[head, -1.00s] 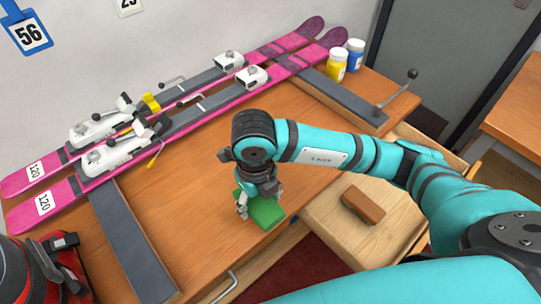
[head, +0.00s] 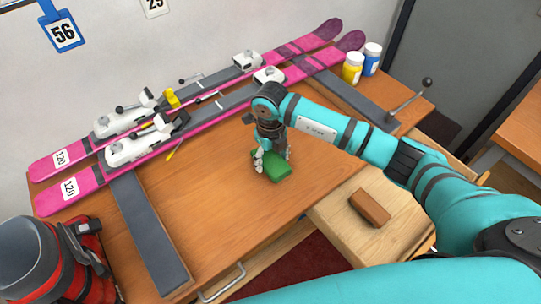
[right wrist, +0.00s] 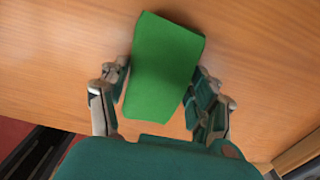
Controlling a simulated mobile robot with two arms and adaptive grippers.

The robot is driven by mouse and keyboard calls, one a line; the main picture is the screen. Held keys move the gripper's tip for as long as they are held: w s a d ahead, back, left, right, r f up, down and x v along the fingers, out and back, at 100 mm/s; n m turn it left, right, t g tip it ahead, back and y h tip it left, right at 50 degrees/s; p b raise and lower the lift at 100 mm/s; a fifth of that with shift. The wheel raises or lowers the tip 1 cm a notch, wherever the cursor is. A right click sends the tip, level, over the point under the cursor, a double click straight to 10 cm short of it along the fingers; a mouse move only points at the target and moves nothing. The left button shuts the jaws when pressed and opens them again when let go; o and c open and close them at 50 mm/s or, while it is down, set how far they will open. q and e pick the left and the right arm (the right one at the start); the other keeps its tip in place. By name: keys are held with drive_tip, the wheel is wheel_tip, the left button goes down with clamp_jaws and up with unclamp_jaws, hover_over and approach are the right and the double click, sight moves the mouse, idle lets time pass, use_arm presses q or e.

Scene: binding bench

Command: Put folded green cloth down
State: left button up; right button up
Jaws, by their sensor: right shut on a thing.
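The folded green cloth (head: 290,169) is a thick green block at the front middle of the wooden bench top (head: 225,190). My right gripper (head: 272,161) points down over it, with its fingers at the cloth's sides. In the right wrist view the cloth (right wrist: 165,62) lies between the two fingers of the right gripper (right wrist: 158,95), which is shut on it. I cannot tell whether the cloth's underside touches the bench. My left gripper is not in view.
Two pink skis (head: 215,107) lie on dark supports at the back. A yellow jar (head: 352,70) and a blue jar (head: 371,60) stand at the back right. A red boot (head: 65,265) is front left. The bench left of the cloth is clear.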

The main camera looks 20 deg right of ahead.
drive_tip(key=shift+f, duration=0.3)
drive_tip(key=o, duration=1.1)
